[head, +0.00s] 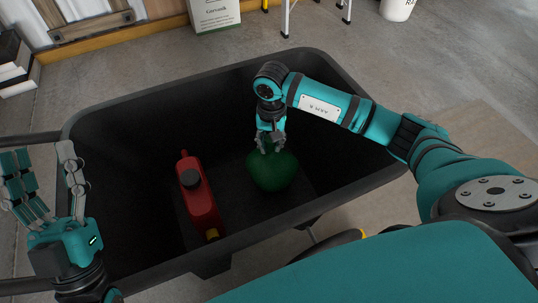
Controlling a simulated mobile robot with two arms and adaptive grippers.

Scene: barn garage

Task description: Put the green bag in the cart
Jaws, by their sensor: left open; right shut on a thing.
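The green bag (273,171) is inside the black cart (322,207), right of its middle. My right gripper (270,149) reaches down into the cart and is shut on the top of the green bag. Whether the bag touches the cart's floor I cannot tell. My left gripper (47,165) is open and empty, with its fingers pointing up, at the left end of the cart near the handle.
A red fuel can (201,205) with a dark cap lies in the cart, left of the bag. A white sack or box (215,14), metal legs (286,18) and a white bucket (397,8) stand behind the cart. Concrete floor is clear at the right.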

